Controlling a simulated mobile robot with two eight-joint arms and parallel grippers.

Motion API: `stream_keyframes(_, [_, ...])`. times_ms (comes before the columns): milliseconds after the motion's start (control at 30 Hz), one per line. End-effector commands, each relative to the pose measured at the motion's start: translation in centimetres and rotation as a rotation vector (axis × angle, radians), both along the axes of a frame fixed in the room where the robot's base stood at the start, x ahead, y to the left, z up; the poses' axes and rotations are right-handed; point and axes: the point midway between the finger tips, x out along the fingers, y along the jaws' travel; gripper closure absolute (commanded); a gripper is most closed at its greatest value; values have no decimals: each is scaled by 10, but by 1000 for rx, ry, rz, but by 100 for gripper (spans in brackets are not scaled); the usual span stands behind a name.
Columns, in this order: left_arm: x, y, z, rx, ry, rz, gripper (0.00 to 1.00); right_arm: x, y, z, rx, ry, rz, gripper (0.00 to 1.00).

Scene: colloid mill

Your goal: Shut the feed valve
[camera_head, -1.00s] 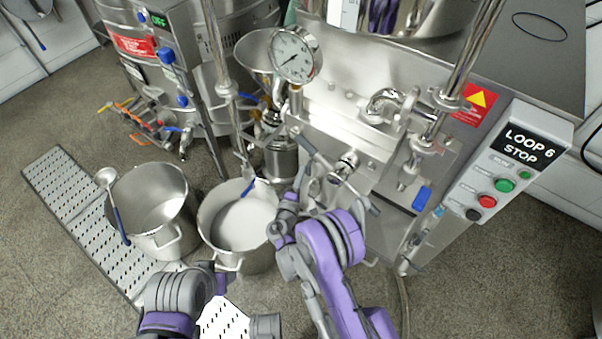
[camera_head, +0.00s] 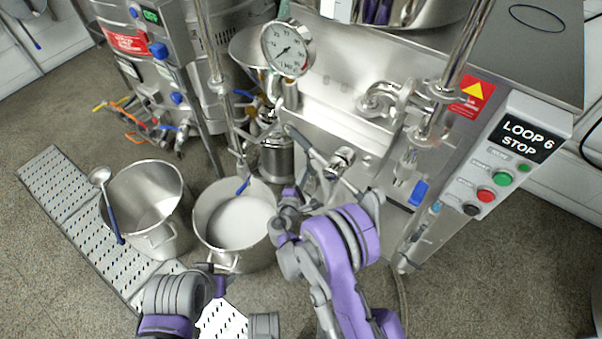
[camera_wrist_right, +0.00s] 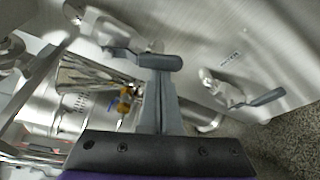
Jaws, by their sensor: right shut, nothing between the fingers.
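My right gripper (camera_wrist_right: 162,90) points into the machine's metal front in the right wrist view, its fingers together and empty. Its tips overlap the grey handle of a lever valve (camera_wrist_right: 140,57); I cannot tell whether they touch it. A second grey-handled valve (camera_wrist_right: 252,98) sits to the right on the steel panel, apart from the fingers. I cannot tell which is the feed valve. In the head view a grey lever (camera_head: 305,144) slants beside a steel fitting (camera_head: 342,158), just beyond my right wrist.
A steel pot with white contents (camera_head: 240,220) stands close left of my right wrist, beside an emptier pot (camera_head: 150,195). A pressure gauge (camera_head: 287,48) rises above the machine. A control box (camera_head: 500,160) stands at the right. Floor is open at lower right.

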Motion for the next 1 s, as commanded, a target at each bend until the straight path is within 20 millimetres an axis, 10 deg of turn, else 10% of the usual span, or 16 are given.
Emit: stream_keyframes(1000, [1,0,-7,0,2,0,44,-25,-35,38,-743,540,0,100])
